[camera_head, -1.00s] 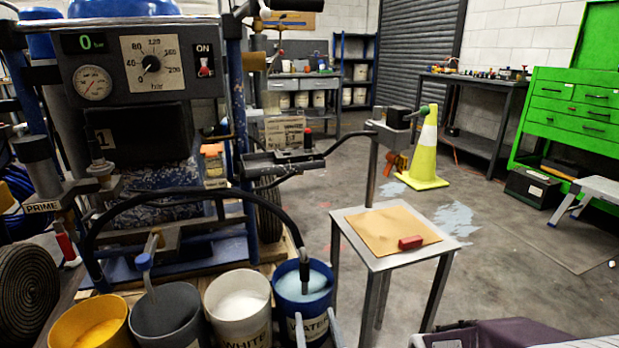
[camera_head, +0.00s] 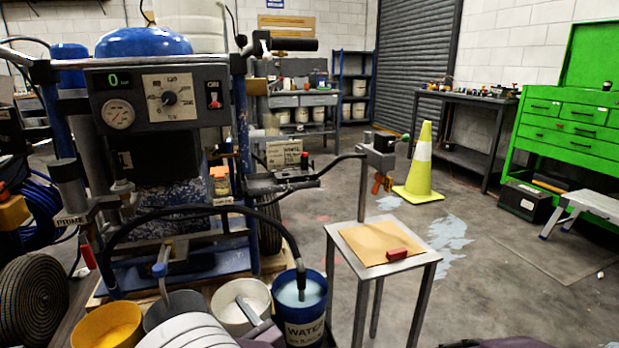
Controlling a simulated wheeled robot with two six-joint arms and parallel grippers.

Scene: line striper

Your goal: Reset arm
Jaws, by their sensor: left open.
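My left gripper (camera_head: 258,322) shows at the bottom edge, left of centre, partly cut off by the frame. Its pale grey, ribbed body covers the front of the paint buckets, and a grey finger crosses the front of the white bucket (camera_head: 232,292). It is open, and I see nothing held in it. It is left of the blue WATER bucket (camera_head: 305,330). My right gripper does not show; a dark purple part at the bottom right may be mine.
The line striper (camera_head: 150,100) fills the left, its hose dipping into the WATER bucket. A small metal table (camera_head: 348,262) with a brown sheet and a red block (camera_head: 397,254) stands at centre right. A yellow cone (camera_head: 421,165) is behind it. Floor to the right is mostly clear.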

